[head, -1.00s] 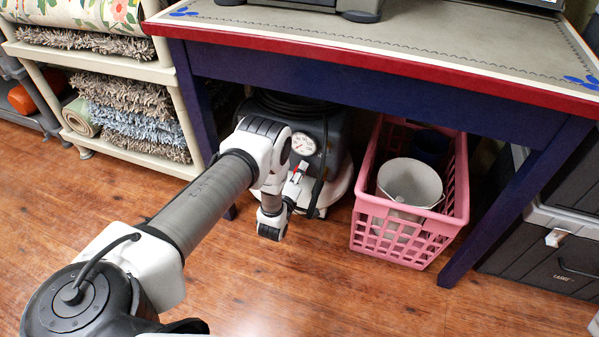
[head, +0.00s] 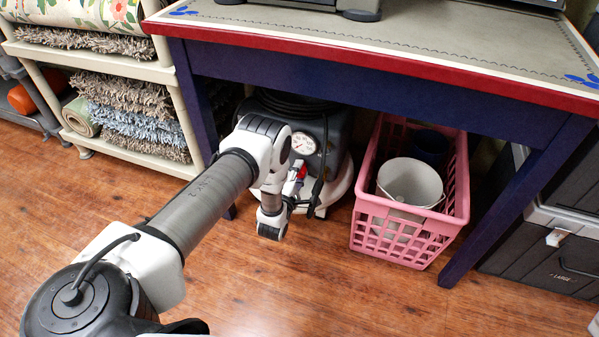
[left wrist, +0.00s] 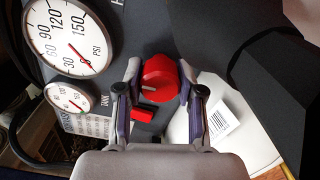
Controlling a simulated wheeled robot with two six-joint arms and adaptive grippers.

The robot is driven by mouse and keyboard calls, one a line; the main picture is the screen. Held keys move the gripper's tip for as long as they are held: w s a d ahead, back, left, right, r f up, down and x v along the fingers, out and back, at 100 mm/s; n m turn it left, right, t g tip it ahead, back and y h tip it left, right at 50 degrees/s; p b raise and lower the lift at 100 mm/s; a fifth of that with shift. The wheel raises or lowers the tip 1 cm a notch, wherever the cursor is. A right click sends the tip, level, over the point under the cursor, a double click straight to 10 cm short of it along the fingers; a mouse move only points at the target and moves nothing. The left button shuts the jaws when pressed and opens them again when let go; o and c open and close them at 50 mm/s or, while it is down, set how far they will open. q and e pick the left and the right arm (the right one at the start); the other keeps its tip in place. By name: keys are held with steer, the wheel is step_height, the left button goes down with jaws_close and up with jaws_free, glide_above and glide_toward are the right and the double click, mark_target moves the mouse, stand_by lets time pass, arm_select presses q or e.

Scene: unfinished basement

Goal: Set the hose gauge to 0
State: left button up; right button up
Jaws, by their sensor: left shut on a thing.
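A dark compressor (head: 325,125) stands under the table, with a white-faced gauge (head: 303,144) on its panel. In the left wrist view the large PSI gauge (left wrist: 65,38) has a red needle pointing to the lower right. The smaller gauge (left wrist: 69,97) beside it is marked TANK. My left gripper (left wrist: 158,85) is shut on the red knob (left wrist: 160,74), one finger on each side. A red switch (left wrist: 143,112) sits just below the knob. In the head view my left arm partly covers the panel, and the fingertips are hard to make out.
The blue table (head: 380,90) with a red edge overhangs the compressor. A pink basket (head: 400,238) with a white bucket (head: 411,180) stands to the right. A shelf with rugs (head: 130,115) stands to the left. The wooden floor in front is clear.

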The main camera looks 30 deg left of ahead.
stand_by(0.4)
arm_select(q)
steer(key=o, duration=1.1)
steer(key=shift+o, duration=0.2)
steer(key=shift+s, duration=0.1)
steer(key=v, duration=1.1)
steer(key=shift+s, duration=0.4)
steer(key=shift+d, duration=0.15)
